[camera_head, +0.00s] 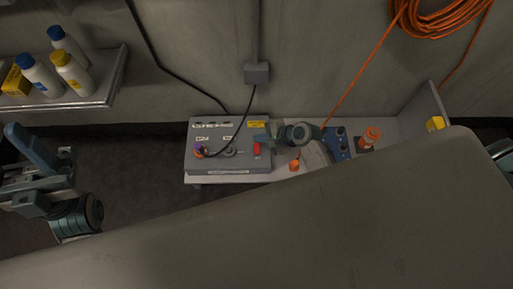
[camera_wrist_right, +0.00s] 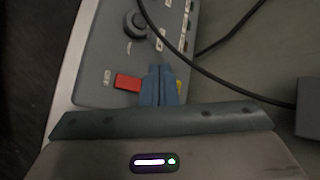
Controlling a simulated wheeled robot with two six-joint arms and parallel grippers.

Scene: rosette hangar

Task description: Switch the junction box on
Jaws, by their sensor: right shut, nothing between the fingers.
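The junction box (camera_head: 215,165) is a grey panel on the bench, with a red switch (camera_head: 257,150) near its right side. It also shows in the right wrist view (camera_wrist_right: 98,65), with the red switch (camera_wrist_right: 128,82) and a dark round knob (camera_wrist_right: 135,25). My right gripper (camera_head: 268,139) is at the box's right end, close to the switch. In the right wrist view its blue fingers (camera_wrist_right: 160,84) are shut and empty, just right of the red switch; I cannot tell whether they touch. My left gripper (camera_head: 28,160) is at the far left, away from the box; its opening is unclear.
A black cable (camera_head: 242,122) runs from a wall box (camera_head: 257,73) across the junction box to a plug (camera_head: 199,150). A shelf (camera_head: 100,97) with bottles is at left.

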